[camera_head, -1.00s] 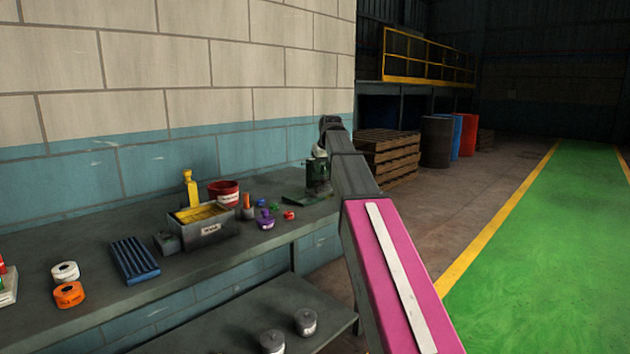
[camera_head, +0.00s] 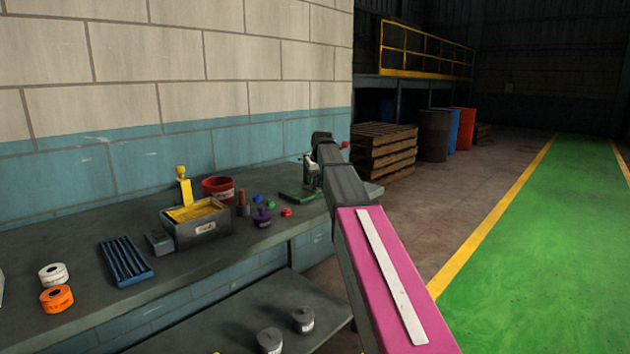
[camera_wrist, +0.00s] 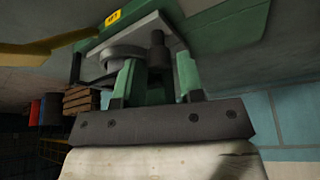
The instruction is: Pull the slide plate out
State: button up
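A green machine stands at the right end of the bench in the head view, its base (camera_head: 292,195) showing left of my arm. In the wrist view its green body (camera_wrist: 225,25) fills the top, with a flat grey plate (camera_wrist: 172,42), a round grey drum (camera_wrist: 112,54) and a dark pin (camera_wrist: 158,46) close to my fingers. I cannot tell surely which part is the slide plate. My gripper (camera_wrist: 157,62) has its two green fingers apart, close to the plate and pin. Contact is unclear. My arm hides part of the machine in the head view.
The bench (camera_head: 90,318) holds a grey bin (camera_head: 200,232), a red tub (camera_head: 218,187), a blue ribbed tray (camera_head: 126,260) and tape rolls. A lower shelf carries weights (camera_head: 270,340). Pallets (camera_head: 383,150) and barrels stand behind. The green floor lane (camera_head: 550,260) is clear.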

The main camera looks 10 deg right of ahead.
jog(key=shift+w+f, duration=0.15)
jog(key=shift+f, duration=0.15)
grip_shut()
jog(key=s+a, duration=0.3)
jog(key=a, duration=0.2)
jog(key=s+a, duration=0.2)
jog(key=shift+s+a, duration=0.3)
jog(key=shift+a, duration=0.05)
grip_release()
jog(key=shift+a, duration=0.1)
jog(key=v, duration=1.1)
